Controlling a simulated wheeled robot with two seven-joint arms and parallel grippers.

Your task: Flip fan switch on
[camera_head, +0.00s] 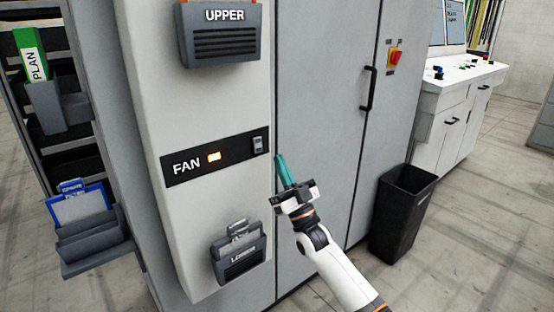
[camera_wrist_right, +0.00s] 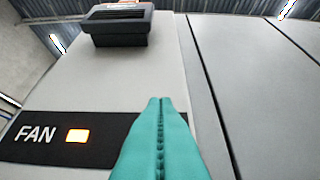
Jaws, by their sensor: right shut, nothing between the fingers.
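The fan switch (camera_head: 258,145) is a small grey rocker at the right end of a black strip marked FAN (camera_head: 187,168) on the light cabinet panel. An orange indicator light (camera_head: 214,157) glows on the strip, and it also shows in the right wrist view (camera_wrist_right: 77,135). My right gripper (camera_head: 281,160) has green fingers, shut and empty, just right of and slightly below the switch in the head view. In the right wrist view, the shut fingers (camera_wrist_right: 160,105) cover the strip's right part, and the switch is hidden. I cannot tell whether the fingertips touch the panel. My left gripper is not in view.
A grey UPPER holder (camera_head: 222,45) is above the strip and a LOWER holder (camera_head: 240,258) is below it. A black bin (camera_head: 402,215) stands on the floor at the right. A door handle (camera_head: 368,90) and a red-yellow switch (camera_head: 394,57) are on the grey cabinet.

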